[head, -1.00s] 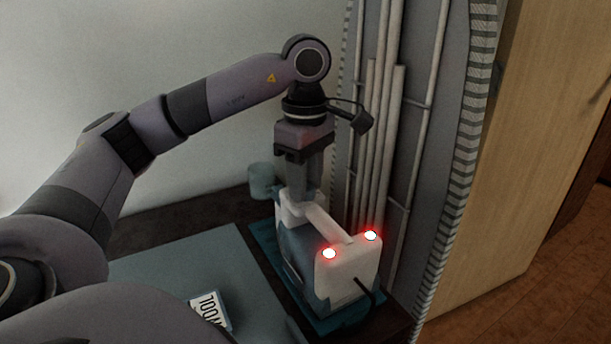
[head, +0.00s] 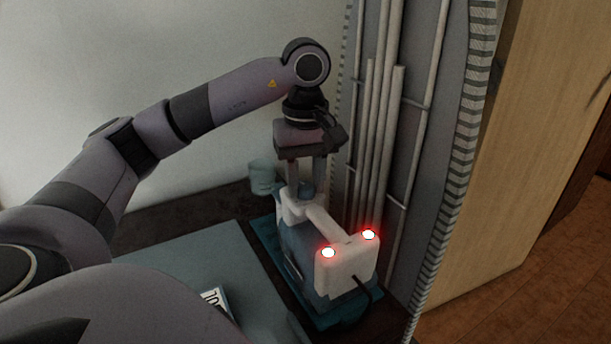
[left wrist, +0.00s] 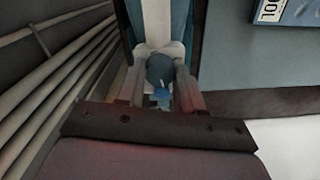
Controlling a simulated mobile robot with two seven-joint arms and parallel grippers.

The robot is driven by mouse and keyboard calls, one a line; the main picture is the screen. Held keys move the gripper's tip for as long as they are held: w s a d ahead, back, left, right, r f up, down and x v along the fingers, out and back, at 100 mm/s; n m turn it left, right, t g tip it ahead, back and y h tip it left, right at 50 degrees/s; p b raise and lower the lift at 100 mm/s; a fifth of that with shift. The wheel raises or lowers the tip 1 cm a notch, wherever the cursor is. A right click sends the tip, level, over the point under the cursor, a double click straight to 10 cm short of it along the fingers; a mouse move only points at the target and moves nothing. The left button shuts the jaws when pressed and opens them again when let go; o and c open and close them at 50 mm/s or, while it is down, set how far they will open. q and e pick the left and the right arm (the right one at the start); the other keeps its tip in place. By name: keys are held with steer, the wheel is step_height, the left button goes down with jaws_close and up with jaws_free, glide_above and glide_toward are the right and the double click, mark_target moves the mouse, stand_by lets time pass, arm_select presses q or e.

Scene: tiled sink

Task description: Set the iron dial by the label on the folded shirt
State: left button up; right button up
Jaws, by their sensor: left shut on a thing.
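The white and blue-grey iron (head: 347,268) stands on a teal pad with two red lights glowing on its near end. Its round blue-grey dial (left wrist: 160,69), with a light blue pointer, sits on top. My left gripper (head: 307,187) points down over the iron, its two fingers on either side of the dial and shut on it. A white label (head: 213,298) with dark letters lies on the blue-grey surface, partly covered by my arm. Only part of its lettering shows in the left wrist view (left wrist: 284,12). The folded shirt is hard to make out. My right gripper is out of view.
A grey panel with upright pale pipes (head: 381,150) stands close to the right of the iron. A bluish cup-like thing (head: 263,178) is behind it. A dark cord hangs from the iron's near end. The blue-grey surface (head: 185,262) left of the iron looks flat.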

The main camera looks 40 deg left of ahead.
mark_target(306, 186)
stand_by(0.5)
arm_select(q)
steer(key=o, duration=1)
steer(key=shift+o, duration=0.2)
step_height(306, 186, up, 7)
steer(key=p, duration=0.3)
steer(key=shift+r, duration=0.1)
steer(key=shift+d, duration=0.1)
